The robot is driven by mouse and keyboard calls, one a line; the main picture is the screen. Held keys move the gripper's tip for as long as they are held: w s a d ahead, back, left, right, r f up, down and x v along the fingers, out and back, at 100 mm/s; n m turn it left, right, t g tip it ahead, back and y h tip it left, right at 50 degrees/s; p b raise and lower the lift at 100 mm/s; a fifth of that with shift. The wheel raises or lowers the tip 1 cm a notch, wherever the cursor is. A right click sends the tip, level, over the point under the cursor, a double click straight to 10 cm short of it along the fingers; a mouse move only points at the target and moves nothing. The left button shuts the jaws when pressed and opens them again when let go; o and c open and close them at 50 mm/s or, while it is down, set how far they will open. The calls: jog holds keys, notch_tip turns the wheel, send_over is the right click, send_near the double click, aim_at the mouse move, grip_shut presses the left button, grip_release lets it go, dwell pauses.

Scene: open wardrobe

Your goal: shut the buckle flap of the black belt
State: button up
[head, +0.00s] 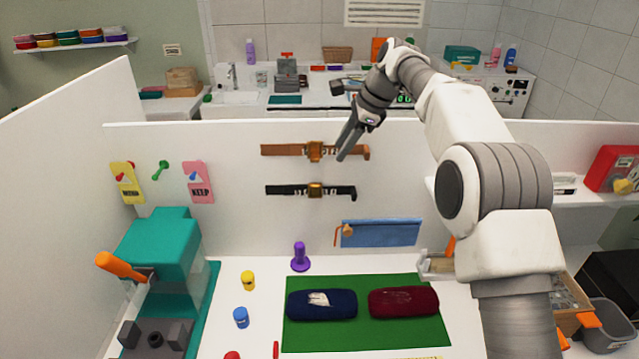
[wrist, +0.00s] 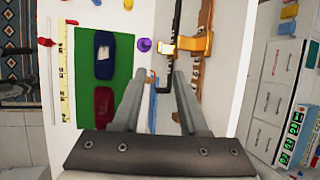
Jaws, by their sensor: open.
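The black belt (head: 285,190) runs level across the white upright panel, below a brown belt (head: 345,152). Its gold buckle (head: 315,190) sits near its middle; I cannot tell how far its flap stands open. In the wrist view the black belt (wrist: 175,25) runs up the picture beyond my fingers, next to the brown belt (wrist: 205,50) and its large gold buckle (wrist: 193,44). My gripper (head: 345,150) is open and empty, pointing down, and overlaps the right part of the brown belt in the head view. It also shows in the wrist view (wrist: 160,75).
A blue cloth (head: 380,233) hangs below right of the belts. Tags and a green peg (head: 160,170) are on the panel's left. A purple peg (head: 300,258) and a green mat (head: 365,337) with two cases lie below.

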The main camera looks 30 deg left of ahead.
aim_at(317, 185)
jog(key=p+x, duration=0.2)
jog(key=x, duration=1.3)
grip_shut()
